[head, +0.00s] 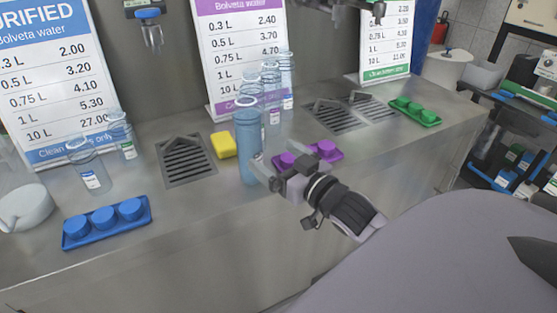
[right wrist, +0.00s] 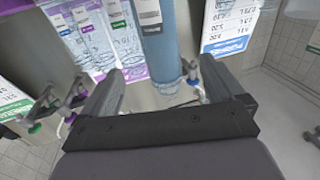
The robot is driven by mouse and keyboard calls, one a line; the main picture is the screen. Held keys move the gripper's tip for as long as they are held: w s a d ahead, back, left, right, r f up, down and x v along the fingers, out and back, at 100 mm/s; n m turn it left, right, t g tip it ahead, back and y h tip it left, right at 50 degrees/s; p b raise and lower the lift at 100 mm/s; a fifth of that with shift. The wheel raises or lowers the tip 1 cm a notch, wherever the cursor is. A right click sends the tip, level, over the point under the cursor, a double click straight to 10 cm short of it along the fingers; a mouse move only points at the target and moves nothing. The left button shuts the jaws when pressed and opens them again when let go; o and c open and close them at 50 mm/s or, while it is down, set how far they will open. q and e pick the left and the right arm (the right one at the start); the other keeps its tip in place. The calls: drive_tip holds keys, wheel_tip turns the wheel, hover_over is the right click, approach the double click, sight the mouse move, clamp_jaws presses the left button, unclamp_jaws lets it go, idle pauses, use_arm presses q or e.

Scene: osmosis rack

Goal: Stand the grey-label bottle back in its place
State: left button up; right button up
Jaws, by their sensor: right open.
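A tall blue bottle (head: 248,145) stands upright near the counter's front edge, in front of a row of clear bottles. It also shows in the right wrist view (right wrist: 166,55), with a pale label near the top of the picture; I cannot tell the label's colour surely. My right gripper (head: 264,171) is open beside the bottle's lower right side in the head view. In the right wrist view its two fingers are spread wide (right wrist: 160,88), with the bottle between and beyond them. I cannot tell whether a finger touches it. My left gripper is not in view.
Clear bottles (head: 270,84) stand behind the blue one; others (head: 90,168) stand at left. A yellow sponge (head: 223,145), a drain grate (head: 187,160), a blue cap tray (head: 76,241), a purple tray (head: 331,154) and a green tray (head: 416,111) are on the counter (head: 222,208).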

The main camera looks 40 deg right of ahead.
drive_tip(key=s+a+f+g, duration=0.2)
drive_tip(key=s+a+f, duration=0.2)
drive_tip(key=f, duration=0.4)
drive_tip(key=s+a+f+n+g+y, duration=0.1)
drive_tip(key=s+a+f+g, duration=0.2)
drive_tip(key=f, duration=0.6)
drive_tip(key=s+a+f+n+g+y, duration=0.1)
drive_tip(key=s+a+f+g, duration=0.1)
drive_tip(key=s+a+f, duration=0.4)
wheel_tip(320, 180, down, 3)
drive_tip(key=shift+s+a+g, duration=0.3)
drive_tip(key=shift+s+a, duration=0.05)
drive_tip(key=shift+s, duration=0.85)
wheel_tip(320, 180, up, 3)
drive_tip(key=p, duration=0.2)
drive_tip(key=shift+f+p, duration=0.1)
drive_tip(key=shift+p, duration=0.3)
